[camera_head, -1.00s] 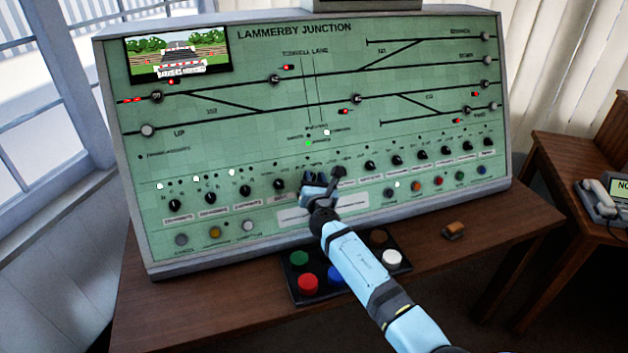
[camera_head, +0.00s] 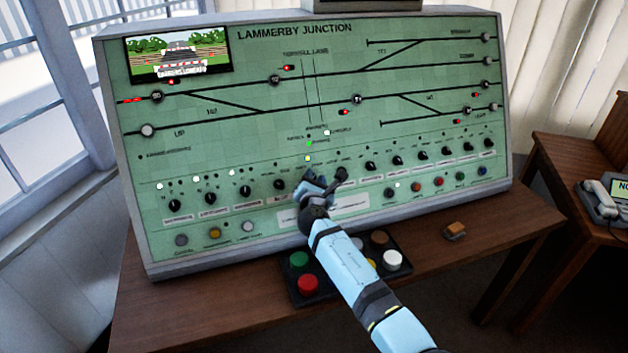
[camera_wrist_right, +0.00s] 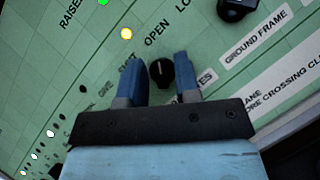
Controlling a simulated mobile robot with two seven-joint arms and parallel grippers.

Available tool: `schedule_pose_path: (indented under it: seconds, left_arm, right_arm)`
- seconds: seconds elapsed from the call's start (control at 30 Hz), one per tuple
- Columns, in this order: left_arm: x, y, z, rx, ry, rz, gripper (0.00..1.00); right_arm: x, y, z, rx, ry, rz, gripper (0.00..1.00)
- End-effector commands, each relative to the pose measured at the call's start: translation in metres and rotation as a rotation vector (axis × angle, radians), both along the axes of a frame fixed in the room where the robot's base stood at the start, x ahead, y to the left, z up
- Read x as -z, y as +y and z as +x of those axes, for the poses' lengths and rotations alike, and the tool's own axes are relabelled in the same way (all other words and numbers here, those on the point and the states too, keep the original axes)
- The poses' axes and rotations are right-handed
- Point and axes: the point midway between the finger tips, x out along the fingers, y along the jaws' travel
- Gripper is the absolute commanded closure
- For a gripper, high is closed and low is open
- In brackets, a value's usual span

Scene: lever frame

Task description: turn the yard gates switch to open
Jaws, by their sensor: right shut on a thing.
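My right gripper (camera_head: 314,181) is at the lower middle of the green panel, with its arm coming up from the bottom. In the right wrist view its two blue fingers (camera_wrist_right: 161,78) are on either side of a small black knob (camera_wrist_right: 161,72), shut on it. A label partly hidden by a finger ends in "ES", fitting the yard gates switch. The words SHUT and OPEN stand above the knob, and its pale mark points toward OPEN. A yellow lamp (camera_wrist_right: 126,33) is lit near these words. In the head view the gripper hides the knob. My left gripper is not in view.
A larger black handle (camera_head: 341,174) is close right of my gripper, near the GROUND FRAME label. More black knobs line the panel (camera_head: 220,125) on both sides. Below, a black button box (camera_head: 309,300) is partly behind my arm. A brown block (camera_head: 454,231) lies on the desk.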

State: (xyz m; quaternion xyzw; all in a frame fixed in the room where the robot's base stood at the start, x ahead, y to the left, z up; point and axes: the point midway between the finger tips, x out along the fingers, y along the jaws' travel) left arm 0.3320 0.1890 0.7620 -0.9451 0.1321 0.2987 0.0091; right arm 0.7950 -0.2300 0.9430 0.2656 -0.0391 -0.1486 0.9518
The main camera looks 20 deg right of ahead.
Motion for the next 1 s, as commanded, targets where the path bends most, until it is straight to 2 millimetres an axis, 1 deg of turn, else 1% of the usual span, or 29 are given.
schedule_pose_path:
  seconds: [0.1, 0.13, 0.17, 0.43, 0.57, 0.67, 0.9, 1.0]
  left_arm:
    - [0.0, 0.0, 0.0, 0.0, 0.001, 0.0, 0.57]
    - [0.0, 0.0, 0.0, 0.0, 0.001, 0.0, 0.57]
    - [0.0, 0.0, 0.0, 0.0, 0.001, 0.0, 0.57]
    - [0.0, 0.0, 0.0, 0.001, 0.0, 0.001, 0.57]
    - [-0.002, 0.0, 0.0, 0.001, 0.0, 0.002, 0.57]
    - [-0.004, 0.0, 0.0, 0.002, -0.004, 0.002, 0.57]
    - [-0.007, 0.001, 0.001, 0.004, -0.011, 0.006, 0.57]
    - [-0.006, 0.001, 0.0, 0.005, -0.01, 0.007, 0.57]
  right_arm:
    - [-0.002, -0.001, 0.001, 0.0, -0.003, 0.001, 0.94]
    - [-0.002, -0.001, 0.001, 0.0, -0.003, 0.001, 0.65]
    - [-0.002, -0.001, 0.001, 0.0, -0.002, 0.0, 0.62]
    - [-0.001, 0.0, 0.0, 0.0, -0.001, 0.0, 0.62]
    - [-0.001, 0.003, -0.009, 0.0, -0.002, 0.001, 0.62]
    - [-0.001, 0.008, -0.025, -0.002, -0.001, 0.002, 0.62]
    - [-0.001, 0.025, -0.079, -0.001, 0.0, 0.002, 0.62]
    - [0.0, 0.031, -0.098, -0.001, -0.001, 0.001, 0.62]
